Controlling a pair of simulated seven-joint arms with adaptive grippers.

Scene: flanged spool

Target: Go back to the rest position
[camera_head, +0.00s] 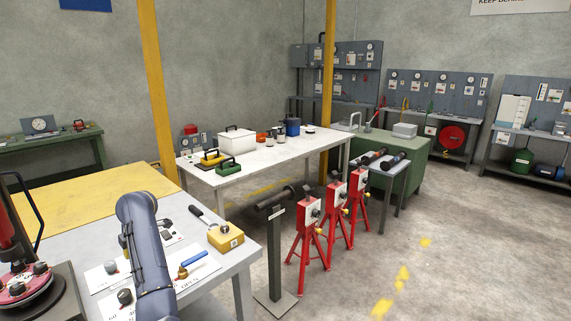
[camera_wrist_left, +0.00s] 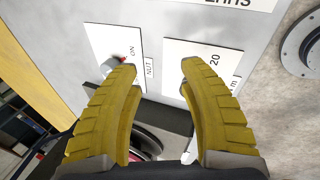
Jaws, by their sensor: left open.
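My left gripper (camera_wrist_left: 158,72) shows in the left wrist view with its two yellow ribbed fingers apart and nothing between them. A dark knob with a red mark (camera_wrist_left: 116,66) sits on the first card, by the left finger. In the head view, a blue-grey arm link of mine (camera_head: 146,245) rises over the near grey table; no gripper shows there. My right gripper is out of view.
The near grey table (camera_head: 235,258) holds a yellow block (camera_head: 226,238), a blue-handled valve (camera_head: 192,262) and several knobs. Open floor (camera_head: 470,260) lies farther right.

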